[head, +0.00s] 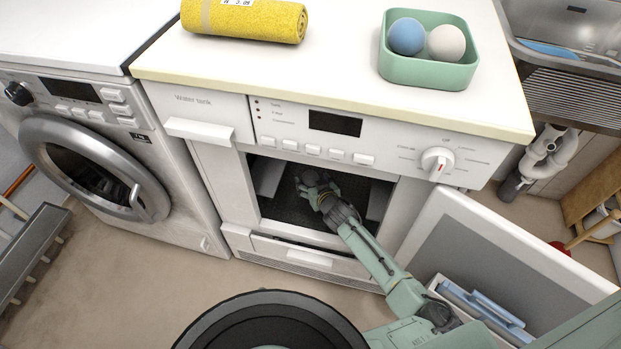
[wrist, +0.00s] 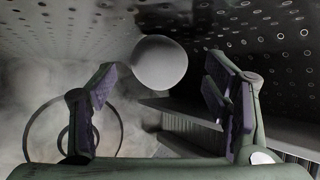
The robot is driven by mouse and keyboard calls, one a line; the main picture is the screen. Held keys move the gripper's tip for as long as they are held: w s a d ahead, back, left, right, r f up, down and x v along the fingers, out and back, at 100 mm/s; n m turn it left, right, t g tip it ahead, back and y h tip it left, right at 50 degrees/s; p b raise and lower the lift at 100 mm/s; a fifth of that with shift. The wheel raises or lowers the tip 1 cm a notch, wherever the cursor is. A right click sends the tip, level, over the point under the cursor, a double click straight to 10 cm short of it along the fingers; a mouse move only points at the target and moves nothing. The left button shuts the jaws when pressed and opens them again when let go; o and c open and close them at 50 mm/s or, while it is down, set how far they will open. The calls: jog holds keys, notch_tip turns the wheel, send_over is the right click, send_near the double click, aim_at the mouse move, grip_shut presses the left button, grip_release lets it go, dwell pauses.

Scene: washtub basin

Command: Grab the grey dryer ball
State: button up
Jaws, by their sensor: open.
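A plain grey ball (wrist: 160,62) shows in the wrist view, ahead of my gripper (wrist: 162,84) and lined up between its two fingertips. My gripper is open, its purple-padded fingers spread to either side of the ball. I see no clear contact, and the gap in depth is hard to judge. In the head view my gripper (head: 312,188) reaches through the open front of the dryer (head: 215,165) into its dark drum. The ball in the drum cannot be clearly told from my fingers there.
The dryer door (head: 465,240) stands open on the right, close to my arm. A green tray (head: 428,75) on top holds a blue ball (head: 406,37) and a pale ball (head: 446,42). A rolled yellow towel (head: 245,19) lies on the left. Perforated drum wall (wrist: 230,25) is close around the gripper.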

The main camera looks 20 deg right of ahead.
aim_at(313, 180)
jog(key=x, duration=0.3)
jog(key=shift+w+r, duration=0.1)
jog(key=shift+w, duration=0.15)
jog(key=shift+c, duration=0.5)
jog(key=c, duration=1.1)
jog(key=shift+r, duration=0.1)
